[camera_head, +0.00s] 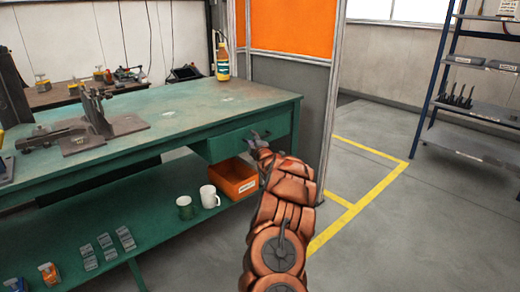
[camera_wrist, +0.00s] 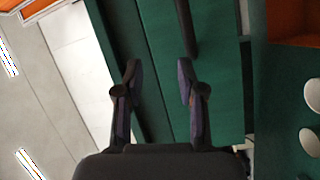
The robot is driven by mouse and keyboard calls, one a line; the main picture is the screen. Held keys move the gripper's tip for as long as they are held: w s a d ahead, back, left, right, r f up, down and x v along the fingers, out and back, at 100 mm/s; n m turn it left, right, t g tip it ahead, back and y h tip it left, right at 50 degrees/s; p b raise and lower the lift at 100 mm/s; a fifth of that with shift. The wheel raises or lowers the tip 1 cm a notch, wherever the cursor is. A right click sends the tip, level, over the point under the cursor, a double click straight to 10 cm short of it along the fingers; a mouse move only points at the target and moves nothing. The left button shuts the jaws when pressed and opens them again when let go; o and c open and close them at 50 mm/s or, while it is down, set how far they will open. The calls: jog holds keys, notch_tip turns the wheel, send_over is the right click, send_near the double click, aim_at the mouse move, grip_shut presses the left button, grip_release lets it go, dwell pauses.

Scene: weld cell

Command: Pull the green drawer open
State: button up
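The green drawer (camera_head: 226,146) sits under the right end of the green workbench top. Its front looks about flush with the bench, so it appears shut. My gripper (camera_head: 259,136) is in front of the drawer's right part. In the wrist view my gripper (camera_wrist: 158,72) is open, with nothing between its fingers. The drawer front (camera_wrist: 220,75) fills the middle right there. A dark bar handle (camera_wrist: 187,28) runs along it, its near end just ahead of the right fingertip. I cannot tell whether they touch. In the head view the arm and gripper hide the handle.
An orange bin (camera_head: 233,181) and two mugs (camera_head: 209,197) stand on the bench's lower shelf (camera_head: 165,235). A spray bottle (camera_head: 222,60) and a metal fixture (camera_head: 97,115) stand on top. A partition post (camera_head: 328,110) rises close right. Floor to the right is clear.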

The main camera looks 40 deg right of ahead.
jog(key=s+d+f+n+t+b, duration=0.1)
jog(key=s+d+f+n+b, duration=0.15)
jog(key=d+f, duration=0.2)
jog(key=shift+h, duration=0.3)
jog(key=shift+b+x, duration=0.6)
jog(key=shift+x, duration=3.1)
jog(key=shift+d, duration=0.15)
jog(key=shift+s, duration=0.1)
jog(key=shift+c, duration=0.2)
grip_shut()
